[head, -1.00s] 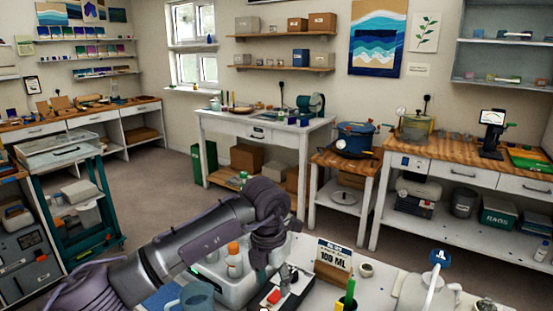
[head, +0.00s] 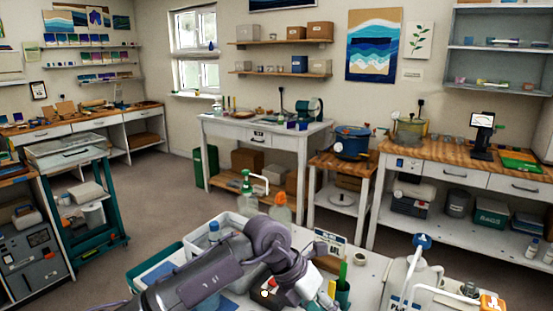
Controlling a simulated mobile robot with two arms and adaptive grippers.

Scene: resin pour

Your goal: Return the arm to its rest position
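My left arm comes in from the bottom left of the head view and reaches over the white worktable. Its wrist end, with my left gripper (head: 302,283), hangs low over the table near a red and black item (head: 270,284). The fingers are small and partly hidden, so I cannot tell whether they are open or hold anything. My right arm and gripper are not in view.
Open floor (head: 165,205) lies behind.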

